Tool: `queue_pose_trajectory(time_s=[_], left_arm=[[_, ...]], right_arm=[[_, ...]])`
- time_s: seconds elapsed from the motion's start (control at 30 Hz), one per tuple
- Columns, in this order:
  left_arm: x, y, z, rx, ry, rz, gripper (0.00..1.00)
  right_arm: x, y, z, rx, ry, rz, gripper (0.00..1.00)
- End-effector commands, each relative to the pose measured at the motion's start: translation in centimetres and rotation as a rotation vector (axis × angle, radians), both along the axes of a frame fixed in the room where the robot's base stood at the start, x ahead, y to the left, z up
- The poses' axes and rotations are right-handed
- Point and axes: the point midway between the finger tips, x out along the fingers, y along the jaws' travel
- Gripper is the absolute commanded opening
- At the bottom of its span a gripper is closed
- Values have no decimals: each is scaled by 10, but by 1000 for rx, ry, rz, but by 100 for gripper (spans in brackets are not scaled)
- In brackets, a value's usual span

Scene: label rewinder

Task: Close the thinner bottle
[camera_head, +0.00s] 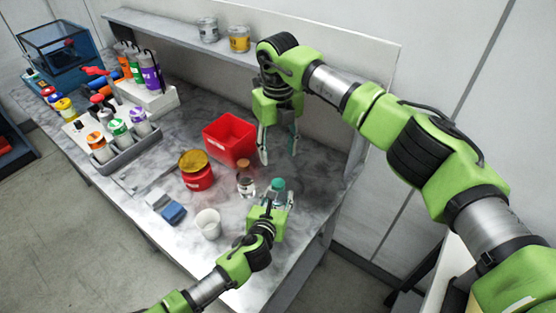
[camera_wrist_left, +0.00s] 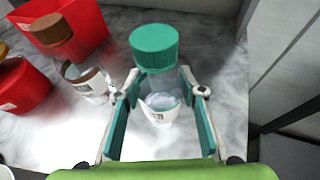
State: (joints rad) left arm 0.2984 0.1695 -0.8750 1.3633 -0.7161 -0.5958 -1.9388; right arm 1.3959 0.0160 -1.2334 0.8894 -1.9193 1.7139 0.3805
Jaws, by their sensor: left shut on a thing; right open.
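A clear bottle with a teal cap (camera_head: 278,184) stands near the right end of the table; the left wrist view shows its cap (camera_wrist_left: 155,48) and white label (camera_wrist_left: 158,112). The cap sits on top; I cannot tell how tightly. My left gripper (camera_head: 270,196) is shut on this bottle, with a finger on each side below the cap. A clear bottle with a brown cap (camera_head: 244,166) stands beside it to the left, its cap also in the left wrist view (camera_wrist_left: 50,30). My right gripper (camera_head: 278,154) is open and empty, fingers pointing down, above and behind the teal-capped bottle.
A red bin (camera_head: 230,138), a red tin with a yellow lid (camera_head: 196,170), a white cup (camera_head: 208,223) and a blue block (camera_head: 173,213) lie around. A grey tray of bottles (camera_head: 122,155) is farther left. A shelf with two cans (camera_head: 239,38) runs behind.

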Motion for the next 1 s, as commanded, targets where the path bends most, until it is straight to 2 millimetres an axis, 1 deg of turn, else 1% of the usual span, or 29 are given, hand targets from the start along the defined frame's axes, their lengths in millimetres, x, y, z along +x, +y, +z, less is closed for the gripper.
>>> queue_pose_trajectory(time_s=[0.1, 0.33, 0.37, 0.4, 0.43, 0.8, 0.87, 1.0], left_arm=[[0, 0, 0, 0, -1, 0, 0], [0, 0, 0, 0, -1, 0, 0], [0, 0, 0, 0, -1, 0, 45], [0, 0, 0, 0, -1, 0, 55], [0, 0, 0, 0, -1, 0, 57], [-1, 0, 1, 0, -1, 0, 57], [-4, 1, 2, -1, -1, -1, 57], [-17, 4, 7, 0, 0, -1, 57]], right_arm=[[0, 0, 4, 0, 0, 0, 44], [0, 0, 4, 0, 0, 0, 44], [0, 0, 4, 0, 0, 0, 44], [0, 0, 4, 0, 0, 0, 44], [0, 0, 4, 0, 0, 0, 44], [0, 0, 4, 0, 1, 0, 44], [0, 0, 4, 0, 1, 0, 44], [0, 0, 4, 0, 1, 0, 44]])
